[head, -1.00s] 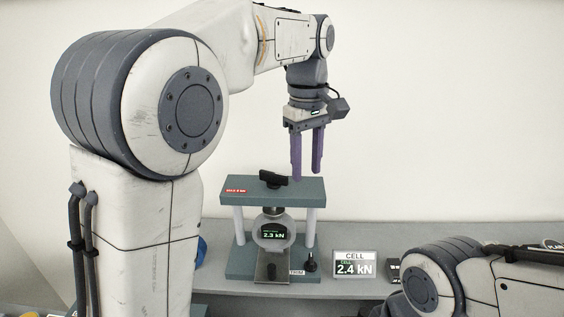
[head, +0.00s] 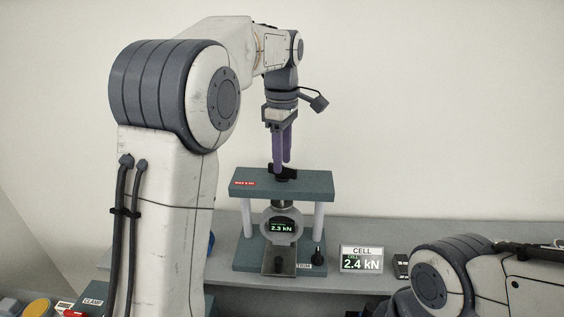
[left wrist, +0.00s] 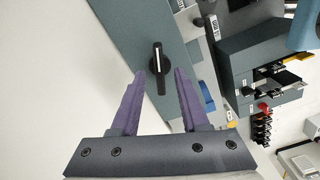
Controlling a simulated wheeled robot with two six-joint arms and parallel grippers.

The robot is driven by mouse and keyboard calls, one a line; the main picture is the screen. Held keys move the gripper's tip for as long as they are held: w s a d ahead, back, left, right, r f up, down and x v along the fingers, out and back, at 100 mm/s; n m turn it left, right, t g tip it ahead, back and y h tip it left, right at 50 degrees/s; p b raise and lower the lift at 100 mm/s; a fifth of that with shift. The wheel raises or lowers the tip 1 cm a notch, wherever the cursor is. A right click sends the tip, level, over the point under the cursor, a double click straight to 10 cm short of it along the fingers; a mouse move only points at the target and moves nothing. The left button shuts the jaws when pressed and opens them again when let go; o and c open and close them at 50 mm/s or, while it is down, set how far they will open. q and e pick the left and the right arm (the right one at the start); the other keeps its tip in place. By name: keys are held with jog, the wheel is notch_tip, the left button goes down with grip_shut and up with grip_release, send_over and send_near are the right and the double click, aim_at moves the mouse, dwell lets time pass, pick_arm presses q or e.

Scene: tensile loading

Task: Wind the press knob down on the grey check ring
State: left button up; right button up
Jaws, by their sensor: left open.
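The press is a dark teal frame (head: 310,185) on pale posts, with a black bar-shaped press knob (head: 291,175) on top. The grey check ring (head: 283,214) sits under the crossbar, and its display reads 2.3 kN. My left gripper (head: 282,166) points down over the knob with its purple fingers. In the left wrist view, the open fingers (left wrist: 160,73) have the knob (left wrist: 158,67) between their tips, with gaps on both sides. I cannot tell whether the fingertips reach down to the bar's height. My right gripper is out of view.
A CELL display (head: 361,260) reading 2.4 kN stands right of the press. A small black knob (head: 317,258) stands on the press base near a TRIM label. A teal cabinet with trays (left wrist: 255,65) shows in the left wrist view. My right arm is at lower right.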

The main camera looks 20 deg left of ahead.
pick_arm(q)
jog(key=shift+f, duration=0.75)
grip_shut()
jog(key=shift+r+m, duration=0.1)
jog(key=shift+m, duration=0.2)
jog(key=shift+m+p, duration=0.75)
jog(key=shift+m, duration=0.15)
jog(key=m+p, duration=0.1)
jog(key=m, duration=0.1)
jog(key=shift+m, duration=0.3)
jog(key=m+p, duration=0.2)
jog(key=m, duration=0.3)
jog(key=shift+m, duration=0.3)
